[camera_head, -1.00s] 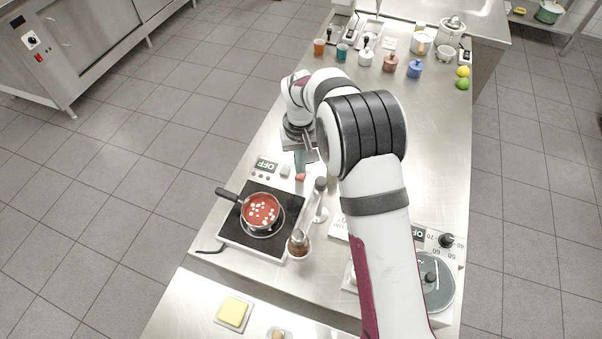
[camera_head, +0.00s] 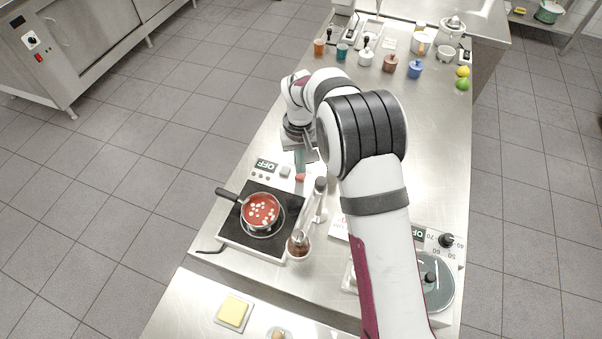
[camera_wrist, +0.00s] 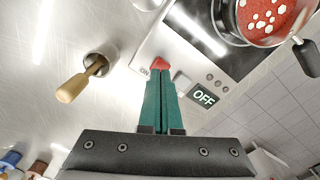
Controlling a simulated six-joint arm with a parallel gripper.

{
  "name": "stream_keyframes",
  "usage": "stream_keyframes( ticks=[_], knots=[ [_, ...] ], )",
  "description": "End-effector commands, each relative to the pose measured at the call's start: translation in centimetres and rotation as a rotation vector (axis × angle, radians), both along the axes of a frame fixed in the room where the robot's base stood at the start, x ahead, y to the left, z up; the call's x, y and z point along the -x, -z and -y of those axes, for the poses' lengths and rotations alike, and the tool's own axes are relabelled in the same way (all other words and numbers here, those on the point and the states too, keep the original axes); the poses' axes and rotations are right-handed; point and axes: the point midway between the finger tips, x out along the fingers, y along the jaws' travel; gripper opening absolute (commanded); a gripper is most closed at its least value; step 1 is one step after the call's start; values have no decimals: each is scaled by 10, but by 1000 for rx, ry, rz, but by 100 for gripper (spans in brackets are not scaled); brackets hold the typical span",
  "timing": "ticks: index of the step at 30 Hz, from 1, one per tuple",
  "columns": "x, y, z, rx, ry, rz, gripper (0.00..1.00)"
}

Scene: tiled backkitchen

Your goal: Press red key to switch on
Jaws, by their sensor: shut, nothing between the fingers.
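The red key (camera_wrist: 160,63) is on the control strip of the hot plate (camera_head: 232,230), beside the letters "ON" in the wrist view. In the head view the red key (camera_head: 300,177) shows just below my fingertips. The display (camera_wrist: 204,96) reads OFF. My gripper (camera_wrist: 161,76) is shut and empty, its green fingers together with their tips at the red key. I cannot tell whether they touch it or hover just above. My gripper also shows in the head view (camera_head: 300,172), pointing down.
A pan of red sauce (camera_head: 261,210) with white pieces sits on the hot plate, its handle pointing left.

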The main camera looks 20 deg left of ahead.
Motion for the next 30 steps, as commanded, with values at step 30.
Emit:
stream_keyframes(
  ticks=[30],
  knots=[
    [0,10,0,0,0,0,0]
  ],
)
